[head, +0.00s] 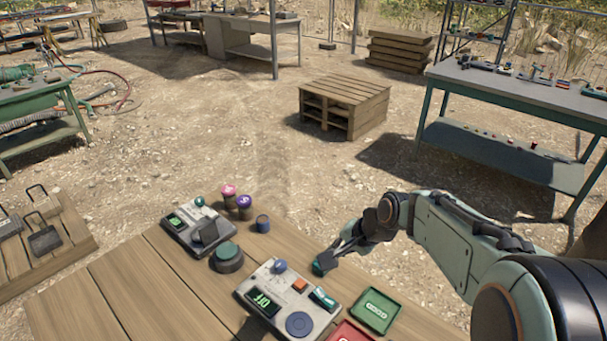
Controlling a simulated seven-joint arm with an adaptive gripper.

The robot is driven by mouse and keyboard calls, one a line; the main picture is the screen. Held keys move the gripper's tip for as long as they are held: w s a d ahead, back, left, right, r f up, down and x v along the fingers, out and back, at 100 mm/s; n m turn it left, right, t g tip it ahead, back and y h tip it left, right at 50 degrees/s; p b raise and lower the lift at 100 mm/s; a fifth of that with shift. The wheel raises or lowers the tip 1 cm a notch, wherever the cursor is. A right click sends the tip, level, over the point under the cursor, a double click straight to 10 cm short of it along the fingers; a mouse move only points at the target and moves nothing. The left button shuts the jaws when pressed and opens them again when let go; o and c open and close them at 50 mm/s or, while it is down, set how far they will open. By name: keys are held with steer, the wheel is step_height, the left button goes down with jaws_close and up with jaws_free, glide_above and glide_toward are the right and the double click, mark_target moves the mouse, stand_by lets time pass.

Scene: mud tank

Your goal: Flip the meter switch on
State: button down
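A grey meter-like box (270,318) with a green-lit display (263,302) lies on the wooden table at the front. On it are a blue knob (280,266), an orange button (299,285), a teal rocker-like part (323,297) and a round dark blue pad (299,323). A second grey box (181,238) with a green display (177,220), a teal knob (200,202) and a dark raised flap (208,233) lies farther left. I cannot tell which part is the meter switch. My gripper (322,265) reaches from the right, close to the nearer box's far right edge; its finger opening is unclear.
A green tray (376,310) and a red tray (350,332) lie right of the nearer box. A round green button (228,254) sits between the boxes. Pink (228,191) and purple (244,203) topped pieces and a blue cup (263,223) stand along the far edge.

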mark_target(318, 292)
steer(key=d+f+m+g, duration=0.1)
steer(key=d+f, duration=0.2)
steer(key=f, duration=0.3)
steer(key=shift+s, duration=0.15)
steer(key=x, duration=1.4)
steer(key=shift+s+a, duration=0.1)
steer(key=shift+s, duration=0.05)
steer(key=shift+a+f+g+h, duration=0.2)
steer(key=shift+f+g+h, duration=0.2)
steer(key=shift+g, duration=0.2)
steer(key=shift+r, duration=0.1)
steer(key=shift+d, duration=0.1)
